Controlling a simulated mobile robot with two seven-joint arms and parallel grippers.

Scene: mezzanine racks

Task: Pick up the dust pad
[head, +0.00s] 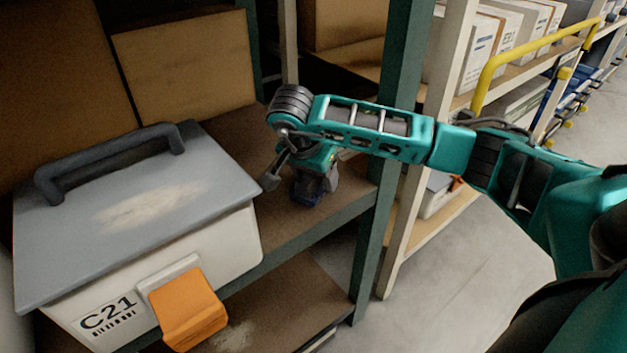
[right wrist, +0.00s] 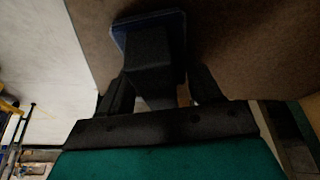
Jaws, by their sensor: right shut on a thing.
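The dust pad (head: 308,198) is a small dark blue pad at the shelf board, right of the lidded box. Its dark block-like grip and blue edge show larger in the right wrist view (right wrist: 150,45). My right gripper (head: 303,180) reaches in from the right and points down over the pad. It is shut on the pad's grip, with a finger on each side in the right wrist view (right wrist: 160,88). I cannot tell whether the pad touches the shelf. My left gripper is not in view.
A white box marked C21 (head: 215,243) with a grey handled lid (head: 100,240) and an orange latch (head: 188,310) stands at left. The lid has a pale dusty patch. Cardboard boxes (head: 185,65) stand behind. A green rack post (head: 378,215) is close right of the gripper.

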